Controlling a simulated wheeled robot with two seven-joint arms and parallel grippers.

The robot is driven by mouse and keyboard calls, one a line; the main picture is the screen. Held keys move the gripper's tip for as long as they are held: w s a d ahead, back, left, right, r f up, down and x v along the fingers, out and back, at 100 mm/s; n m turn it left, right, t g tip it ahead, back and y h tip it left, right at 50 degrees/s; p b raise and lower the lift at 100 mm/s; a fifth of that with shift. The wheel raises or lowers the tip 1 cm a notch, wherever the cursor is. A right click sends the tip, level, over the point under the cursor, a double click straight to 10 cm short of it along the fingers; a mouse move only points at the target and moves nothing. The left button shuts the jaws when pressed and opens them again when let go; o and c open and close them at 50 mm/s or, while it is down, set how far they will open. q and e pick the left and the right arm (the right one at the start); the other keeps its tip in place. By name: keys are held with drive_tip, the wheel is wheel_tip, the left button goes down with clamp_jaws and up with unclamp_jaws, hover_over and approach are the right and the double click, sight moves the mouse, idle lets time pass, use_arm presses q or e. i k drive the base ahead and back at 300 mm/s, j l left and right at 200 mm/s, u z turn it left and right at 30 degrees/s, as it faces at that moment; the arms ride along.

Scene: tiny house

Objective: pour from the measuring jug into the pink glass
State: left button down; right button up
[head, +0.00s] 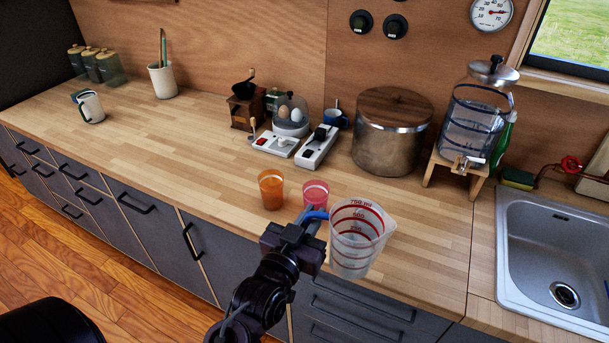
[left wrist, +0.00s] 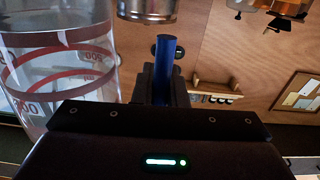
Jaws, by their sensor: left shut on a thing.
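The measuring jug (head: 352,243) is clear with red markings and a blue handle. My left gripper (head: 310,222) is shut on its handle and holds it near the counter's front edge. The jug looks close to upright, and I cannot tell how full it is. In the left wrist view the jug (left wrist: 58,65) fills the left side, and the blue handle lies between the fingers of my gripper (left wrist: 162,85). The pink glass (head: 317,190) stands on the counter just behind the gripper, its lower part hidden by the gripper and handle. My right gripper is not in view.
An orange glass (head: 271,189) stands left of the pink glass. Power strips (head: 317,147), a large pot (head: 391,131) and a water dispenser (head: 472,125) stand behind. A sink (head: 558,262) is at the right. The counter's left part (head: 165,135) is mostly clear.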

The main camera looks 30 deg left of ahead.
sight(315, 192)
drive_tip(key=j+z, duration=0.15)
drive_tip(key=j, duration=0.3)
drive_tip(key=j+z, duration=0.15)
drive_tip(key=j, duration=0.35)
drive_tip(key=k+j+z, duration=0.15)
drive_tip(key=j, duration=0.3)
drive_tip(key=k+j+z, duration=0.15)
drive_tip(key=j, duration=0.3)
drive_tip(key=j+z, duration=0.25)
drive_tip(key=j, duration=0.35)
drive_tip(key=k+j+z, duration=0.1)
drive_tip(key=j+z, duration=0.15)
drive_tip(key=j, duration=0.4)
